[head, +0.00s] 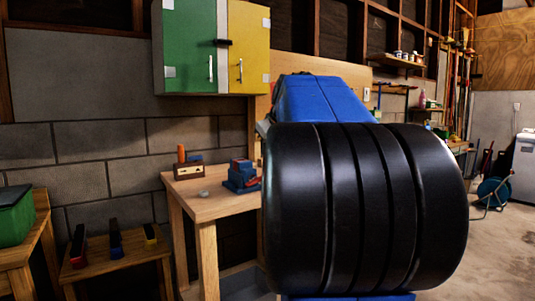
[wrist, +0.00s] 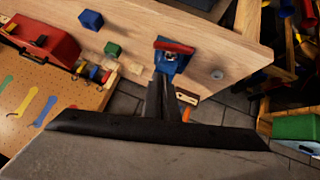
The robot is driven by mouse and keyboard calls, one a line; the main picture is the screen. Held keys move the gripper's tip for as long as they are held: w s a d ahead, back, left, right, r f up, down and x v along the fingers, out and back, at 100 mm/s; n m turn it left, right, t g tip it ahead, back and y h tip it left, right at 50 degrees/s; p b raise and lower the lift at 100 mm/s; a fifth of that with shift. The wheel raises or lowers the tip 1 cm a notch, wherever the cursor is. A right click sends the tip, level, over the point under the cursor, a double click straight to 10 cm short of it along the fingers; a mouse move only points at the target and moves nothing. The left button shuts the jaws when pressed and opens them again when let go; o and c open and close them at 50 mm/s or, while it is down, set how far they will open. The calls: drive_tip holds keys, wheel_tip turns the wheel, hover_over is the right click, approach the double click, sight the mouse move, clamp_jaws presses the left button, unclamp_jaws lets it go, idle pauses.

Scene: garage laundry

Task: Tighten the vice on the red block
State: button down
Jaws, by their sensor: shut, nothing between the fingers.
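The blue vice (head: 238,184) stands on the wooden workbench, with red showing at its top in the head view. In the wrist view the vice (wrist: 165,66) is just beyond my fingertips, and a red bar-shaped piece (wrist: 175,46), which looks like the red block, lies across its top. My gripper (wrist: 163,80) is shut and empty, its dark fingers pointing at the vice's near side. I cannot tell whether the fingers touch it. The vice's handle is not clearly visible. My own arm hides the gripper in the head view.
The workbench (head: 212,196) also bears a small wooden holder (head: 188,170) with an orange-handled tool. The wrist view shows a blue block (wrist: 91,19), a green block (wrist: 113,49), a red toolbox (wrist: 45,40) and a pegboard (wrist: 60,95). A green and yellow cabinet (head: 215,50) hangs above.

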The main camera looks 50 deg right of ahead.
hover_over(263, 176)
drive_tip(key=s+a, duration=0.2)
drive_tip(key=a, duration=0.1)
wheel_tip(263, 176, down, 5)
drive_tip(key=shift+s+d+f, duration=0.1)
drive_tip(key=shift+d+f, duration=0.15)
drive_tip(key=shift+f, duration=0.45)
drive_tip(key=shift+d+f, duration=0.2)
drive_tip(key=shift+f, duration=0.5)
drive_tip(key=shift+s+d+f, duration=0.1)
drive_tip(key=shift+d+f, duration=0.15)
drive_tip(key=shift+f, duration=0.45)
drive_tip(key=shift+d+f+m+y, duration=0.15)
drive_tip(key=shift+d+m+y, duration=0.25)
drive_tip(key=shift+y, duration=0.3)
drive_tip(key=shift+s+d+f+m+t+y, duration=0.1)
drive_tip(key=shift+d+f+m+t+y, duration=0.3)
drive_tip(key=shift+f+m+t+y, duration=0.7)
drive_tip(key=shift+s+d+f+m+t+y, duration=0.15)
drive_tip(key=shift+d+f+m+y, duration=0.35)
drive_tip(key=shift+y, duration=1.2)
drive_tip(key=shift+s+d+f+m+t+y, duration=0.1)
drive_tip(key=shift+d+f+m+t+y, duration=0.3)
drive_tip(key=shift+m+y, duration=0.8)
drive_tip(key=shift+a, duration=0.1)
drive_tip(key=shift+f, duration=0.2)
